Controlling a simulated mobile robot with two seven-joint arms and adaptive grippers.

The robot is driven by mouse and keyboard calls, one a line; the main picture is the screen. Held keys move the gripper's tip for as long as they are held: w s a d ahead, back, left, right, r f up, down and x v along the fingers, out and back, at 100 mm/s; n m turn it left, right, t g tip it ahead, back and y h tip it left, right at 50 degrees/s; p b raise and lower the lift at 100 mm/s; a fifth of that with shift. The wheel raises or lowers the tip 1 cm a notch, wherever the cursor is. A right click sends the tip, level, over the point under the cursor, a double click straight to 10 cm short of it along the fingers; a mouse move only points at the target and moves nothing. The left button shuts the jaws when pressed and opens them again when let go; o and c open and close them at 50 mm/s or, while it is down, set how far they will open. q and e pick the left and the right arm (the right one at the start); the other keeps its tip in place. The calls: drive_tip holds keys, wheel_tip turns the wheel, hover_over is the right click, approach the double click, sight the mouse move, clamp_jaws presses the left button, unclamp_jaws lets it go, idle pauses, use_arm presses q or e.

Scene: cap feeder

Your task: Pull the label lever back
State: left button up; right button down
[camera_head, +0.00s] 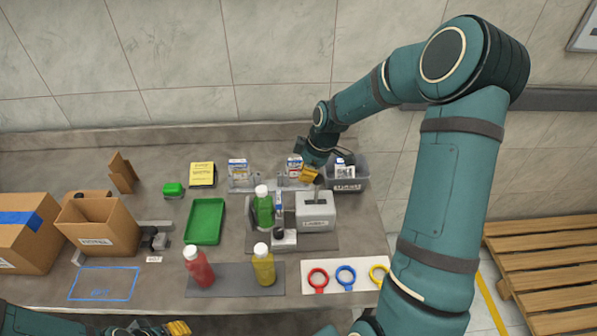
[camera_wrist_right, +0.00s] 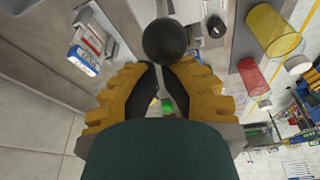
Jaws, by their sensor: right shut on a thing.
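The label machine is a light grey box (camera_head: 316,213) with a label on its front. A dark lever stem (camera_head: 318,194) rises from its top. My right gripper (camera_head: 309,173) is at the top of the lever, its yellow fingers shut on it. In the right wrist view a round black knob (camera_wrist_right: 167,40) shows at the tips of the right fingers (camera_wrist_right: 160,80); the exact contact is partly hidden. A green bottle with a white cap (camera_head: 263,210) stands upright just left of the box. My left gripper (camera_head: 175,328) is at the bottom edge, partly cut off.
A red bottle (camera_head: 198,268) and a yellow bottle (camera_head: 263,266) stand on a grey mat in front. Coloured rings (camera_head: 318,279) lie on a white board. A grey bin (camera_head: 350,180) is close right of my right gripper. A green tray (camera_head: 205,222) lies left.

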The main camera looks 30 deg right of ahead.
use_arm(q)
drive_tip(key=shift+f, duration=0.15)
use_arm(e)
drive_tip(key=shift+s+d+r, duration=0.1)
drive_tip(key=shift+s+d, duration=0.4)
drive_tip(key=shift+d, duration=0.35)
drive_tip(key=shift+s+d, duration=0.5)
drive_tip(key=shift+d, duration=0.35)
drive_tip(key=w+a+r, duration=0.1)
drive_tip(key=w+a, duration=0.2)
use_arm(q)
drive_tip(key=shift+w+a, duration=0.3)
drive_tip(key=shift+a, duration=0.05)
use_arm(e)
drive_tip(key=s+d+r, duration=0.3)
drive_tip(key=d+r, duration=0.1)
drive_tip(key=r, duration=0.4)
drive_tip(key=shift+s+r, duration=0.25)
drive_tip(key=shift+f, duration=0.1)
